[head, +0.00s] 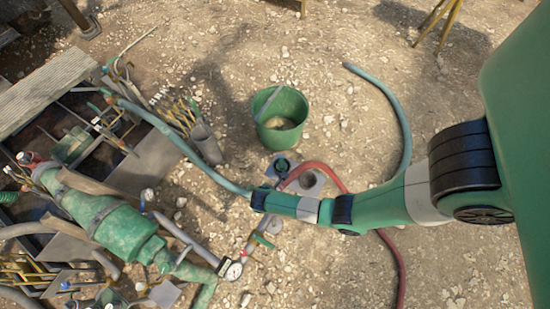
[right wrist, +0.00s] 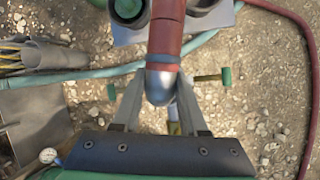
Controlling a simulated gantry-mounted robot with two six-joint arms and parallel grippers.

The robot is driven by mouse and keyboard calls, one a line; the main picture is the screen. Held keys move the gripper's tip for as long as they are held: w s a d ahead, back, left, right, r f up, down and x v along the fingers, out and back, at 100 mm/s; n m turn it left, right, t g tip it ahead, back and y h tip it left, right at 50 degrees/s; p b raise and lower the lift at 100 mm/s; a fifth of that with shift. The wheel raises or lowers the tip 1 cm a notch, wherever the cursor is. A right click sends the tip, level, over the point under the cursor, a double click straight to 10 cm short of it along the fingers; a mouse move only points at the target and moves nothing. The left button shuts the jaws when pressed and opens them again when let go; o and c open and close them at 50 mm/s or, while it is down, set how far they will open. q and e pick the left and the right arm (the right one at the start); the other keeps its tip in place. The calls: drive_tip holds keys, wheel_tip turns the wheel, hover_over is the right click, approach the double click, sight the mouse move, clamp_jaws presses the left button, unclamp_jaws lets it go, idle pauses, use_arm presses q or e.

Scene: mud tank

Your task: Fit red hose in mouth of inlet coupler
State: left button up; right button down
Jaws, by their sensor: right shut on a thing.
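The red hose (head: 318,167) runs from my right gripper (head: 258,200) over a grey plate and curves away to the right. In the right wrist view the hose (right wrist: 166,38) comes down from the top and ends in a rounded metal tip (right wrist: 161,86). My right gripper (right wrist: 160,102) is shut around this end, a finger on each side. A fitting with green-ended side arms (right wrist: 225,77), apparently the inlet coupler, lies behind the tip. Its mouth is hidden, so I cannot tell whether the hose touches it. My left gripper is not in view.
A green bucket (head: 281,115) stands on stony ground. Green machinery (head: 112,225), pipes and a gauge (head: 233,271) crowd the left. The grey plate (head: 311,181) bears round fittings.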

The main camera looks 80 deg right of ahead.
drive_tip(key=shift+f+b, duration=0.65)
drive_tip(key=shift+f, duration=0.35)
idle(0.9)
drive_tip(key=shift+c, duration=1.8)
unclamp_jaws()
drive_tip(key=shift+f, duration=0.1)
drive_tip(key=p+v, duration=0.5)
drive_tip(key=v, duration=0.6)
drive_tip(key=shift+r, duration=0.35)
drive_tip(key=shift+w, duration=0.2)
